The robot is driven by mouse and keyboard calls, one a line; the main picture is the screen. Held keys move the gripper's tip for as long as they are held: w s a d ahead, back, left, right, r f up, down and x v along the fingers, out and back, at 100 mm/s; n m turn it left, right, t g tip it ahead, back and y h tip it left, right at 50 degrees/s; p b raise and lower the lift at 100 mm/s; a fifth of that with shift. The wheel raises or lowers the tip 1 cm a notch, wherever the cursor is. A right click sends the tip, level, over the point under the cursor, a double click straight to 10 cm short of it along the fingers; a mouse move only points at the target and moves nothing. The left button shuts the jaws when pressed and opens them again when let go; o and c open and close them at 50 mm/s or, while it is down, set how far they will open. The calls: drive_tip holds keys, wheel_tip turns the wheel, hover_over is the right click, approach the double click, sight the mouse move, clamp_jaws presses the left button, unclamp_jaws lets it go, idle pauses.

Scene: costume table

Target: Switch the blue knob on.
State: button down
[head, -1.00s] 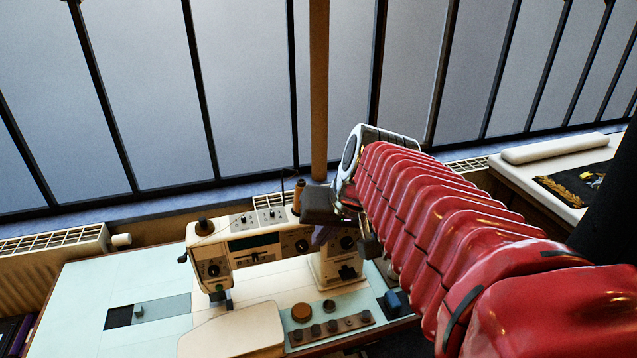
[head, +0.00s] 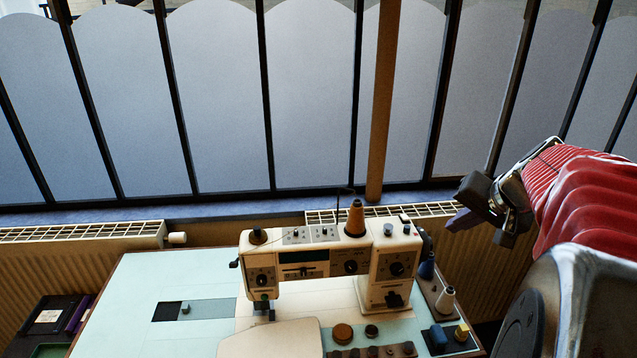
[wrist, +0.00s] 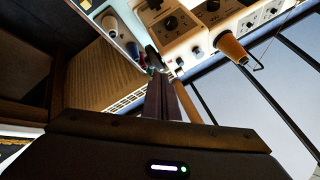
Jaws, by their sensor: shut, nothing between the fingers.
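The blue knob (head: 437,337) sits on a dark plate at the table's right front corner, beside a yellow knob (head: 461,333). Its setting is too small to tell. A small blue shape, seemingly the same knob, shows near the top of the wrist view (wrist: 109,23). My gripper (head: 458,222) is shut and empty. It is in the air to the right of the sewing machine, above and apart from the blue knob. Its fingers also show shut together in the wrist view (wrist: 170,98).
The sewing machine (head: 310,262), with an orange thread cone (head: 355,218) on top, stands on the pale table (head: 150,275). A radiator (head: 80,255) and panelled wall are behind.

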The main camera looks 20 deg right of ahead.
drive_tip(key=shift+w, duration=0.1)
idle(0.3)
approach(406, 233)
drive_tip(key=d+f, duration=0.4)
drive_tip(key=f, duration=0.1)
drive_tip(key=shift+w+a+r, duration=0.15)
drive_tip(key=shift+w+a, duration=0.25)
drive_tip(key=shift+w, duration=0.3)
drive_tip(key=shift+w+a, duration=0.45)
drive_tip(key=shift+w, duration=0.35)
drive_tip(key=shift+w+a, duration=0.25)
drive_tip(key=shift+a, duration=0.65)
